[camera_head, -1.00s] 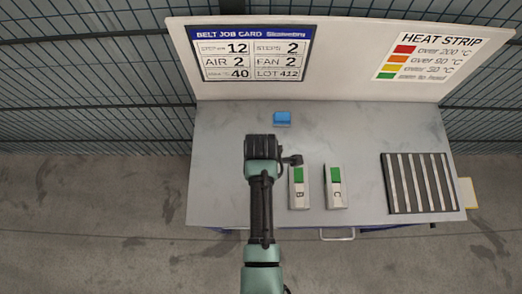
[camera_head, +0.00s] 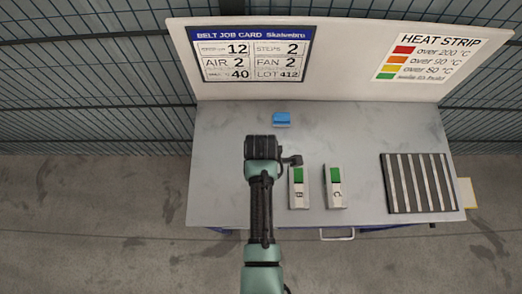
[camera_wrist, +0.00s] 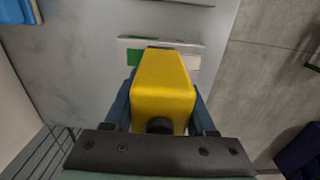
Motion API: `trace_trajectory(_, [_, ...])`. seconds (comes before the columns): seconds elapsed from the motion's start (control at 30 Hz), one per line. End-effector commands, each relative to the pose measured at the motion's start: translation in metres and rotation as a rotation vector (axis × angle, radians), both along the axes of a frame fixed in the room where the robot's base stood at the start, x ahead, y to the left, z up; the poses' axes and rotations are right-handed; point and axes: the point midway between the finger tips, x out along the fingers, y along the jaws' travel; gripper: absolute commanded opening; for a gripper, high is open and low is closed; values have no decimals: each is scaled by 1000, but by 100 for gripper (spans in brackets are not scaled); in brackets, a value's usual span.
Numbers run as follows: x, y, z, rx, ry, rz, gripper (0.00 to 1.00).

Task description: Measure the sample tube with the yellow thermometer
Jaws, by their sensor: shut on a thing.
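My gripper (camera_head: 263,150) is over the left middle of the table in the head view, seen from above and behind. In the wrist view my gripper (camera_wrist: 160,105) is shut on a yellow body (camera_wrist: 163,82) with a dark round spot at its near end. It looks like the yellow thermometer; my arm hides it in the head view. I cannot make out a sample tube in either view.
White blocks with green patches, marked B (camera_head: 298,194) and C (camera_head: 335,194), lie right of my gripper. A blue block (camera_head: 282,119) lies behind it. A dark striped rack (camera_head: 419,183) is at the right. The back panel (camera_head: 340,60) stands behind the grey table (camera_head: 215,180).

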Motion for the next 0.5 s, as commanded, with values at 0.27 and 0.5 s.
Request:
trace_trajectory(0.27, [-1, 0, 20, 0, 1, 0, 9])
trace_trajectory(0.5, [0, 0, 39, 0, 0, 0, 9])
